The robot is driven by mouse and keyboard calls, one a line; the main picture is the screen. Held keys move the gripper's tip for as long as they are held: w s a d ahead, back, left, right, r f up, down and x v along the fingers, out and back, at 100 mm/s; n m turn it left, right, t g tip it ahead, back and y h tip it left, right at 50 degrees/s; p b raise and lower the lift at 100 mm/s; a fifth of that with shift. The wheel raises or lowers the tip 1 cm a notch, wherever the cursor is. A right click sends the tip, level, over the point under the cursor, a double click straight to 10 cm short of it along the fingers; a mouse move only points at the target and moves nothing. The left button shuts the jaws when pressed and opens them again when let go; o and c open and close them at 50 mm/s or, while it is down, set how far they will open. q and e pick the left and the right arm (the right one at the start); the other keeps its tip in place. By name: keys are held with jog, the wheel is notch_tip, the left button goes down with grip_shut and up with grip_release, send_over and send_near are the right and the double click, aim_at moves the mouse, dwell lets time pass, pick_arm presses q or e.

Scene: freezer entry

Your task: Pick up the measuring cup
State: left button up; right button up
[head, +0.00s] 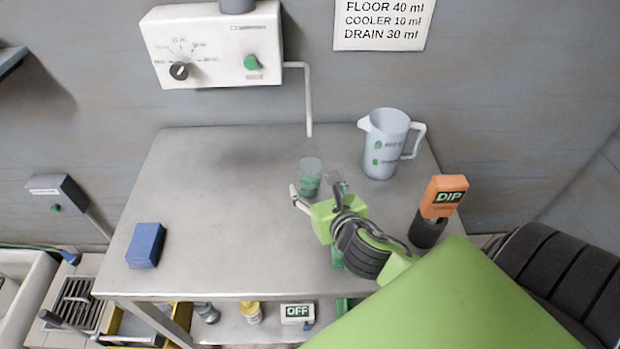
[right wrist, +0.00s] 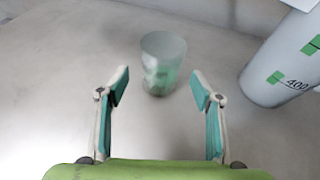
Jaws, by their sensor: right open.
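A small translucent green-tinted cup (head: 310,172), which looks like the measuring cup, stands upright on the steel table (head: 230,200). It also shows in the right wrist view (right wrist: 163,62), ahead of the fingers and roughly centred between them. My right gripper (head: 317,192) is open and empty, close to the cup on its near side. Whether a finger touches the cup is unclear, but the wrist view shows a gap on both sides. My left gripper is in neither view.
A large white jug (head: 385,145) stands behind and right of the cup. An orange DIP device (head: 443,195) on a dark base is at the table's right, a blue block (head: 146,245) at the left. A wall dispenser's pipe (head: 309,105) hangs behind. The table's left half is mostly clear.

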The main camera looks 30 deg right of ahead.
aim_at(314, 184)
jog(key=x, duration=0.4)
jog(key=shift+d+f, duration=0.1)
jog(key=shift+f, duration=0.05)
jog(key=c, duration=1.2)
jog(key=shift+c, duration=0.2)
